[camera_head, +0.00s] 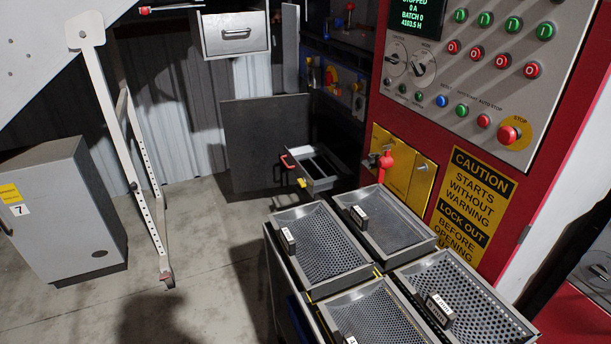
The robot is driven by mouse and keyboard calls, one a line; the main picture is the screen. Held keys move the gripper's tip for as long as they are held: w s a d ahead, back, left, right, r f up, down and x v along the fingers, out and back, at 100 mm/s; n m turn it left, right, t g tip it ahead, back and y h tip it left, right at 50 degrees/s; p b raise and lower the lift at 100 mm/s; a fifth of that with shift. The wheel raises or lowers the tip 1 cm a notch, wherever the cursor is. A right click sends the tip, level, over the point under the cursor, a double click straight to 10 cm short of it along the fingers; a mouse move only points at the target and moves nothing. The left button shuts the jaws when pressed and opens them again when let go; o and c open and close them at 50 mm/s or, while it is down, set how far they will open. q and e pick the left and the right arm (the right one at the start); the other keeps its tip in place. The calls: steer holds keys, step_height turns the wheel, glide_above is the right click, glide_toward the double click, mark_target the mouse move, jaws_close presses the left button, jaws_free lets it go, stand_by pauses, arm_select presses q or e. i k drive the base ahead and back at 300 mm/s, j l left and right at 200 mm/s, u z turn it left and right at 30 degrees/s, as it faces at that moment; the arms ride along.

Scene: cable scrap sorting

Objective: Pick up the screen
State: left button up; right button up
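Several framed screens of perforated metal lie on a rack at the lower right. The back left screen (326,245) has round holes and a handle with a white label at its left edge. The back right screen (394,226) looks finer and has a similar labelled handle. The front right screen (475,292) has larger holes, with its handle at the left. The front left screen (380,318) is cut off by the bottom edge. The handle labels are too small to read surely. Neither of my grippers is in view.
A red machine with a button panel (470,90) and a yellow caution sign (472,205) stands behind the rack. An open drawer (315,170) juts out beyond it. A grey cabinet (65,215) stands at left.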

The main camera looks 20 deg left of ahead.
mark_target(398, 235)
steer(key=k+j+z, duration=0.1)
steer(key=z, duration=0.3)
steer(key=k+z, duration=0.3)
steer(key=z, duration=0.15)
